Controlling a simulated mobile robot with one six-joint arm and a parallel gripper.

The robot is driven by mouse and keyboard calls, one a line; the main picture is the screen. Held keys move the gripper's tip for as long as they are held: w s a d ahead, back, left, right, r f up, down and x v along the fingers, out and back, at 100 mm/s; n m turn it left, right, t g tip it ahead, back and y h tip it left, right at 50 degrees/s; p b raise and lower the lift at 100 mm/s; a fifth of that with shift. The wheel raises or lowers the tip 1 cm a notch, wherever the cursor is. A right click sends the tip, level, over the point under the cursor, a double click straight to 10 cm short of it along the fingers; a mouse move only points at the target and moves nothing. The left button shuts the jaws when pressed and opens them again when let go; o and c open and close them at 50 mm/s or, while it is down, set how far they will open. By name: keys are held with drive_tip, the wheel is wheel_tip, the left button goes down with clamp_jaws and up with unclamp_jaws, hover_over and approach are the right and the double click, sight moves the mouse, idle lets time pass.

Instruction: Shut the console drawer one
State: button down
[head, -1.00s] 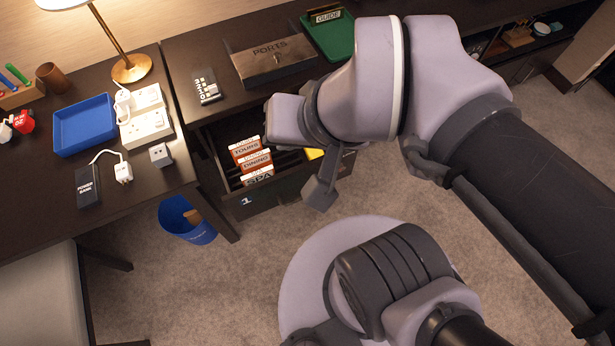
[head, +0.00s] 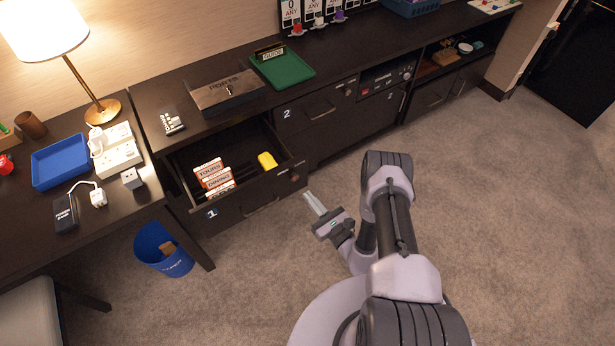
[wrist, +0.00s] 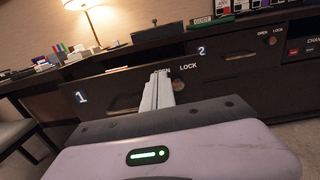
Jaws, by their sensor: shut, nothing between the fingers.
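The console drawer one (head: 237,208) is pulled out from the dark console, its front marked with a 1 and a handle. Inside it stand cards labelled TOURS and DINING (head: 210,175) and a yellow object (head: 267,160). My gripper (head: 313,202) is shut and empty, to the right of the drawer front and apart from it in the head view. In the wrist view, the shut fingers (wrist: 157,92) point towards the right part of drawer one's front (wrist: 110,92), near its OPEN/LOCK marking. The gap between fingertips and drawer front is hard to judge there.
Closed drawer two (head: 318,108) is right of drawer one. A PORTS box (head: 228,92) and a green tray (head: 283,69) stand on the console top. A blue bin (head: 163,250) is on the carpet at the left. The carpet right of my arm is clear.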

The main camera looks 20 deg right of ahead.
drive_tip(key=f+h, duration=0.1)
drive_tip(key=f, duration=0.1)
drive_tip(key=b, duration=0.6)
approach(286, 167)
drive_tip(key=shift+m, duration=0.3)
drive_tip(key=x, duration=0.5)
drive_tip(key=shift+w+a+f, duration=0.1)
drive_tip(key=shift+w+f, duration=0.1)
drive_tip(key=shift+w+a+r, duration=0.1)
drive_tip(key=shift+w+a, duration=0.1)
drive_tip(key=shift+w, duration=0.45)
